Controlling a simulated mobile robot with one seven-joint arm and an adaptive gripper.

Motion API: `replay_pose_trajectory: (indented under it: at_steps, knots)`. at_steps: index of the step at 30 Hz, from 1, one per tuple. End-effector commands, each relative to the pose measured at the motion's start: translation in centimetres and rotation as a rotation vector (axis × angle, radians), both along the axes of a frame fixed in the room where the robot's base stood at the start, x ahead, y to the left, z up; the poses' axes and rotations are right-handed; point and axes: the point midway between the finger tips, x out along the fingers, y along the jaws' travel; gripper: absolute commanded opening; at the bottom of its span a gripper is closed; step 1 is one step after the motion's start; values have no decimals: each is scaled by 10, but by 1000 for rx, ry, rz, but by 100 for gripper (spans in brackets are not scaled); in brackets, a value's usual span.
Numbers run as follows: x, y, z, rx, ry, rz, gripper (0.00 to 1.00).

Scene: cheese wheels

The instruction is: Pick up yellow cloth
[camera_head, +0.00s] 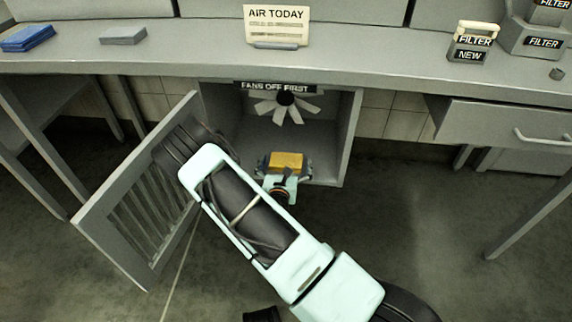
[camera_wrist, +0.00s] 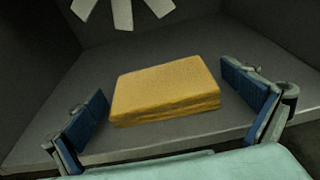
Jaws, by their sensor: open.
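The yellow cloth (camera_head: 287,162) is a folded block lying on the floor of the open grey cabinet. In the wrist view the cloth (camera_wrist: 166,91) lies between the two blue-padded fingers of my gripper (camera_wrist: 168,108). A gap shows on each side, wider on the right, so the fingers look apart from it. My gripper (camera_head: 287,172) is open and empty at the cabinet mouth in the head view. My arm hides part of the cabinet's left side there.
A fan (camera_head: 284,103) sits at the cabinet's back, under a "FANS OFF FIRST" label. The slatted cabinet door (camera_head: 91,216) stands open on the left, close to my arm. The counter (camera_head: 190,55) runs above. A drawer (camera_head: 510,135) is at right.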

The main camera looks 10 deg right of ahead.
Motion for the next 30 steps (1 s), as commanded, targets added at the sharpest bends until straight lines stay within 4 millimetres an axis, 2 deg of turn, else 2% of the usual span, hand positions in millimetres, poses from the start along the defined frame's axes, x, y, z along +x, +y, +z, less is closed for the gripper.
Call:
replay_pose_trajectory:
  at_steps: [3,14,20,23,30]
  knots:
    - [0,0,1,0,0,0,99]
    - [-1,0,1,0,0,0,59]
    - [-1,0,1,0,-1,0,59]
    - [0,0,8,1,-1,0,59]
    - [0,0,55,3,-4,-1,59]
